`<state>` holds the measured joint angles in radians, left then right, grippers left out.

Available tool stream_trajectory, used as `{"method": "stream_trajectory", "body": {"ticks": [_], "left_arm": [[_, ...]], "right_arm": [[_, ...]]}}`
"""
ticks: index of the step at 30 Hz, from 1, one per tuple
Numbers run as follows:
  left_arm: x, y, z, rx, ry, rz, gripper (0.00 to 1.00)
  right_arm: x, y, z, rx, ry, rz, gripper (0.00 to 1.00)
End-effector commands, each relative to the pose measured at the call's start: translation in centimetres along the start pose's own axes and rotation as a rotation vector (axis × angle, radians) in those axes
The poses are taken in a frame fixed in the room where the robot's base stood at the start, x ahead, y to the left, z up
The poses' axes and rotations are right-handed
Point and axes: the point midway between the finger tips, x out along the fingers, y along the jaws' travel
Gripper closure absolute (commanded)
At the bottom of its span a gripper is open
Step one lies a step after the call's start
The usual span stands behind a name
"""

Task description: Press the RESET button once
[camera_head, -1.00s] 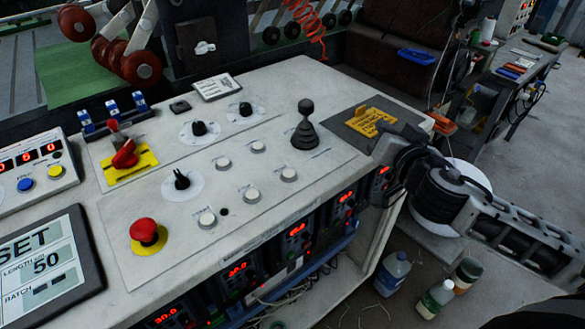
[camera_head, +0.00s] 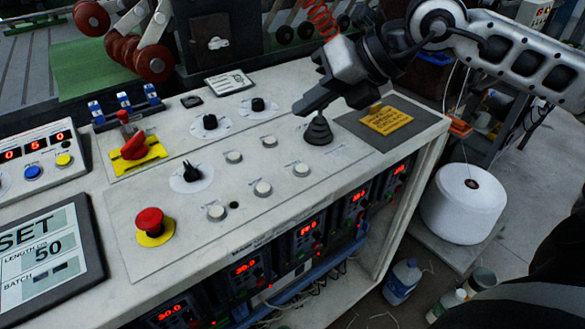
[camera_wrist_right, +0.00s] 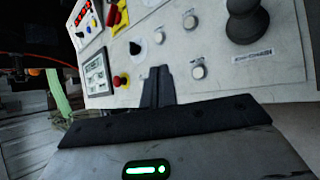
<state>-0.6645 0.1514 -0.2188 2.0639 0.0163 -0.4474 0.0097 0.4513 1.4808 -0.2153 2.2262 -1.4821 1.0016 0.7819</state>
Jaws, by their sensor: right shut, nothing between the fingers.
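A grey control panel top carries several small white push buttons. They include a front left one (camera_head: 217,212), a front middle one (camera_head: 263,188), a front right one (camera_head: 301,169) and two behind, left (camera_head: 233,157) and right (camera_head: 269,142). Their labels are too small to read, so I cannot tell which is RESET. My right gripper (camera_head: 302,106) is shut and empty, above the panel near the black joystick (camera_head: 318,130), and hides the joystick's top. In the right wrist view my closed fingers (camera_wrist_right: 158,84) point toward the panel, with white buttons (camera_wrist_right: 198,72) beyond them. My left gripper is not in view.
A red emergency button (camera_head: 150,222), a red switch (camera_head: 134,147) and black knobs (camera_head: 192,173) stand up from the panel. A display (camera_head: 46,255) and a counter box with blue (camera_head: 33,172) and yellow buttons are at left. A yellow tag (camera_head: 387,119) lies at right.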

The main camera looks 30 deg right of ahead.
Motion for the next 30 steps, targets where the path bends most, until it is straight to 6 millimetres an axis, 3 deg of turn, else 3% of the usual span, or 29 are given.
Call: {"method": "stream_trajectory", "body": {"ticks": [14,30], "left_arm": [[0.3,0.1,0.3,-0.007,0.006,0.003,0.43],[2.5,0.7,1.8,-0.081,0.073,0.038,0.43]], "right_arm": [[0.6,-0.5,-0.5,-0.006,0.004,-0.008,1.00],[5.5,-4.2,-4.0,-0.005,0.003,-0.006,1.00]]}}
